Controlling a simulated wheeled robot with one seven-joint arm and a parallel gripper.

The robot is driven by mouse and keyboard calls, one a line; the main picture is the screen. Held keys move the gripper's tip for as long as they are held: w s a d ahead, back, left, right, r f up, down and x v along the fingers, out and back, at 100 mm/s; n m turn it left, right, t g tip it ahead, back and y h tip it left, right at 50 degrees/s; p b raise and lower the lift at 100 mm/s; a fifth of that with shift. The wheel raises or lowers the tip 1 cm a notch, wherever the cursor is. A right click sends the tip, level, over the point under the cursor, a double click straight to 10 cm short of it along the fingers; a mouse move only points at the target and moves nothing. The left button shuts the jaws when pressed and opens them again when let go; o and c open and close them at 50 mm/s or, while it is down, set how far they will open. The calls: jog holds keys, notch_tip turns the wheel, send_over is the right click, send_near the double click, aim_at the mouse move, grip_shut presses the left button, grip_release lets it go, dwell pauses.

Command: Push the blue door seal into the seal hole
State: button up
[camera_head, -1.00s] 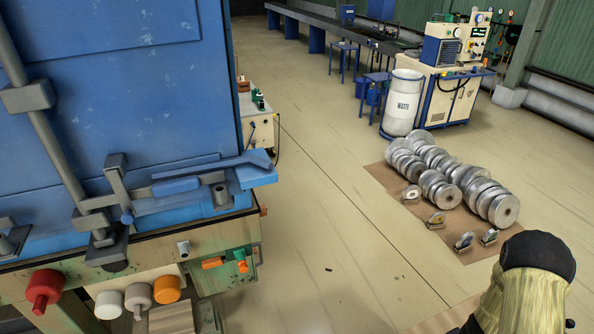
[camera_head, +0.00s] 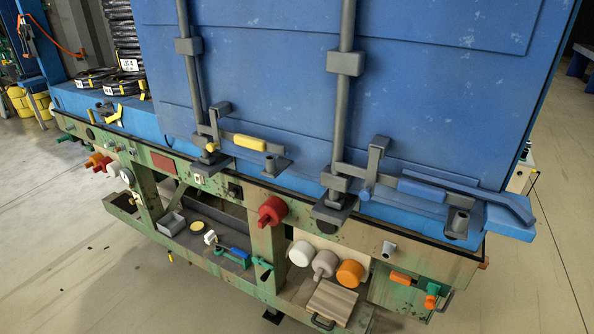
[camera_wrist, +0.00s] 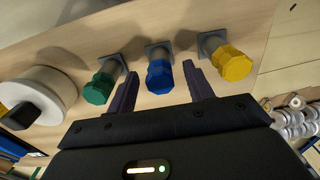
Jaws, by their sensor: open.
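In the wrist view, a blue octagonal-headed piece (camera_wrist: 159,78) sits on a short grey cylinder fixed to a light wooden panel; it looks like the blue door seal. My gripper (camera_wrist: 160,73) is open, its dark fingers on either side of this blue head in the picture; I see no contact. A green head (camera_wrist: 98,88) is to its left and a yellow head (camera_wrist: 230,64) to its right. In the head view, the blue doors (camera_head: 430,80) carry grey locking bars and levers; one lever has a blue grip (camera_head: 423,190). I cannot make out for certain which opening is the seal hole.
A green frame (camera_head: 268,235) under the doors bears red, white and orange knobs and a shelf with small parts. The floor (camera_head: 520,290) at right is clear.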

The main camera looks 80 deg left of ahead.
dwell(0.8)
jog(key=c, duration=1.1)
